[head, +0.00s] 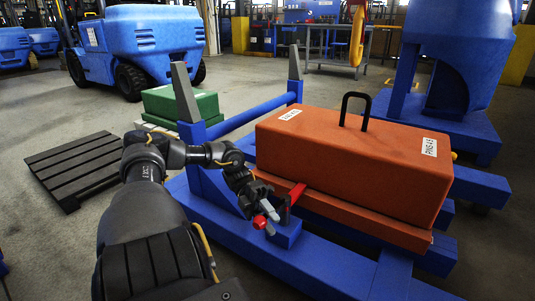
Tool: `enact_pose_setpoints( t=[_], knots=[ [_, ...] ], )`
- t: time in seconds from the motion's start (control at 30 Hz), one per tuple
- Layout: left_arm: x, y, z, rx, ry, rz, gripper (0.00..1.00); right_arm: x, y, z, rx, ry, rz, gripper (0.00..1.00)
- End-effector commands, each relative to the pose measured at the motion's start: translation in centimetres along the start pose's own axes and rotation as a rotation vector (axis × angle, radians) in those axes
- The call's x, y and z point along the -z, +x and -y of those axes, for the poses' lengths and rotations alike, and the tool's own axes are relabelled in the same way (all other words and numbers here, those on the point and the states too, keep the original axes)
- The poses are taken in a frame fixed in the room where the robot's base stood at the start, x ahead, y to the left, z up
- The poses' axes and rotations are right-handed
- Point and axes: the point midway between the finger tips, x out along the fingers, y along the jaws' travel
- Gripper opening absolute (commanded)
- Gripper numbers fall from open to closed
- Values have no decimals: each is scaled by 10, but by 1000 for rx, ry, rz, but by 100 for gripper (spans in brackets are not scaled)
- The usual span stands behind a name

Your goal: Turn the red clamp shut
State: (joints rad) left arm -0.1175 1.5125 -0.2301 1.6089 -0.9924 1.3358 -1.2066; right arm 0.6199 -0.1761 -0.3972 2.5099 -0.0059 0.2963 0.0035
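The red clamp (297,193) sits on a small blue block of the blue frame (233,230), at the near left corner of the orange counterweight (350,160). Its red arm slants up against the counterweight's lower edge. A smaller red piece (260,222) shows just in front of my gripper; I cannot tell if it belongs to the clamp. My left gripper (267,208) is right beside the clamp, on its left, fingers pointing down and right. The dark fingers overlap the clamp's dark parts, so contact and opening are unclear. My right gripper is not in view.
A black handle (354,108) rises from the counterweight. Upright grey posts (186,92) and a blue crossbar (250,115) stand behind my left arm. A dark pallet (80,165) and a green block (180,104) lie on the floor at left. Blue forklifts (150,38) stand behind.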

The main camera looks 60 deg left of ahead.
Motion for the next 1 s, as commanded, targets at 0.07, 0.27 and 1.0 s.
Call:
enact_pose_setpoints(
  t=[0.07, 0.27, 1.0],
  knots=[
    [0, 0, 0, -1, 1, 0, 36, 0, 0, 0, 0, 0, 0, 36],
    [0, -2, -1, -2, 0, 2, 36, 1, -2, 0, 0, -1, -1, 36],
    [2, -105, 0, -2, -1, 1, 36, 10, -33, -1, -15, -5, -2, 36]
  ],
)
